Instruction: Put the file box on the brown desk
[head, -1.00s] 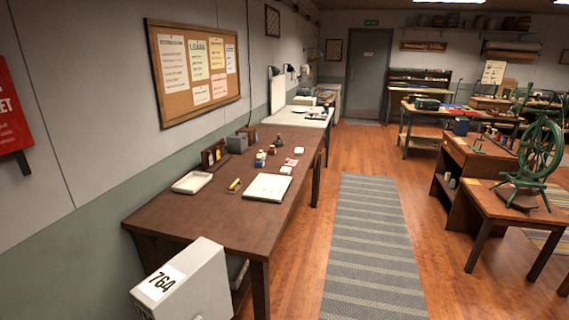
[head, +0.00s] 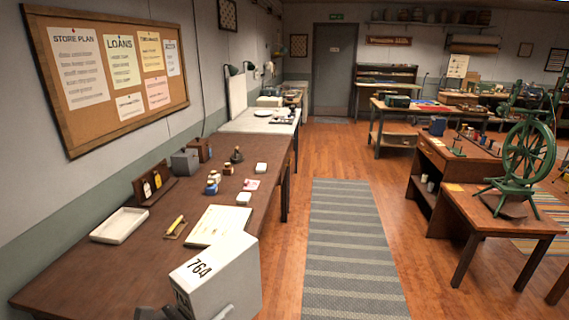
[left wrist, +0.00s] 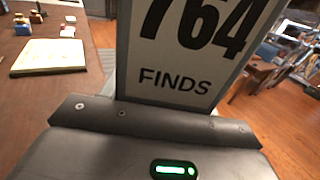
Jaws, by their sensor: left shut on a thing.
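The file box (head: 220,277) is pale grey-white with a label reading 764. In the head view it shows at the bottom, in front of the brown desk's near right edge. The left wrist view shows its label (left wrist: 190,50) close up, with the word FINDS. My left gripper (head: 188,312) is shut on the file box, low on its near side; its fingertips are mostly hidden. The brown desk (head: 95,275) runs along the left wall. I cannot tell whether the box is over the desk top or beside it. My right gripper is not in view.
On the desk are a white tray (head: 119,225), a paper pad (head: 219,226), a bottle rack (head: 154,184), a grey box (head: 185,161) and small bottles (head: 212,185). The desk's near left part is bare. A striped rug (head: 347,250) lies to the right.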

